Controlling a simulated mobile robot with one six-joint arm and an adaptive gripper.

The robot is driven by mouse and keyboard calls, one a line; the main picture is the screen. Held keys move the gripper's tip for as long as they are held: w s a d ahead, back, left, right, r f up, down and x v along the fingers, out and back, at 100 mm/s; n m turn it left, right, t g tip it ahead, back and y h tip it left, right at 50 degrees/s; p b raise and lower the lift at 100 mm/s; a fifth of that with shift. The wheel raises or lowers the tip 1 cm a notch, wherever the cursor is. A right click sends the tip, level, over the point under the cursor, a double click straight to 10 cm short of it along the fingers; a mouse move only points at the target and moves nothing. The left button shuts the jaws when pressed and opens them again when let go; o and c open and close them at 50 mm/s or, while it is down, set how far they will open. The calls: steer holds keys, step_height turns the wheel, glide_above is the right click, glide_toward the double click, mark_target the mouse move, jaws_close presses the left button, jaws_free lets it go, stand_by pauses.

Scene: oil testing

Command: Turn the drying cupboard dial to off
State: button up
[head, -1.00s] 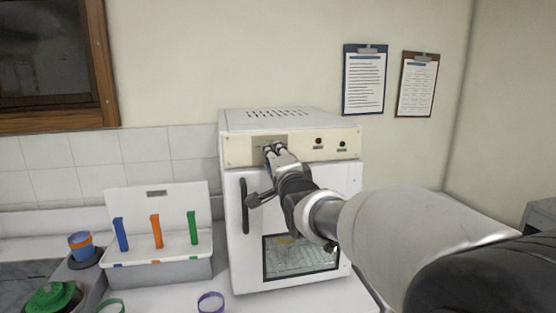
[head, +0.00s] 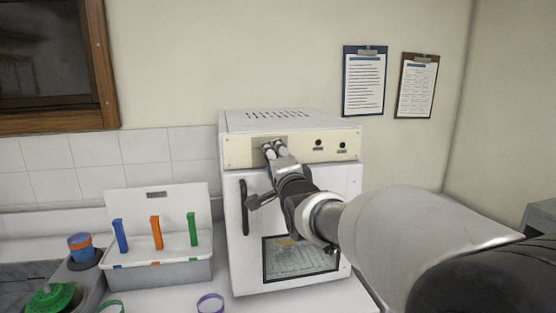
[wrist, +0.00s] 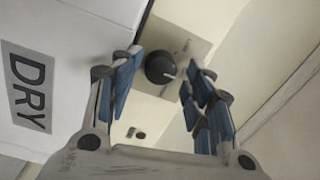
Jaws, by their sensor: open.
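The white drying cupboard (head: 300,118) stands on the bench in the head view, with a cream control panel (head: 312,155) across its top front. My gripper (head: 274,150) is at the left part of this panel and hides the dial there. In the wrist view the black round dial (wrist: 160,67) sits on a grey plate, with a light mark on its right side. My gripper (wrist: 160,85) is open, its blue-padded fingers on either side of the dial with gaps visible. I cannot tell how far the fingertips are from the panel.
The cupboard door has a black handle (head: 244,206) and a window (head: 290,262); my arm crosses in front of it. A white rack (head: 165,262) with blue, orange and green pieces stands left. A purple ring (head: 210,303) lies on the bench. Clipboards (head: 364,82) hang behind.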

steer(key=v, duration=0.7)
steer(key=shift+s, duration=0.4)
steer(key=shift+d, duration=0.2)
steer(key=s+d+f+n+g+h, duration=0.4)
steer(key=s+d+f+n+g, duration=0.2)
steer(key=s+d+f, duration=0.65)
steer(key=s+d+f+n+g, duration=0.2)
steer(key=s+f+n+g, duration=0.1)
steer(key=s, duration=0.8)
steer(key=s+d+f+n+g+h, duration=0.1)
steer(key=s+f, duration=0.5)
steer(key=s, duration=0.6)
steer(key=d+n+g, duration=0.1)
steer(key=n+g, duration=0.1)
steer(key=shift+s+f+g, duration=0.15)
steer(key=shift+s+g, duration=0.1)
steer(key=shift+g, duration=0.15)
steer(key=shift+d, duration=0.1)
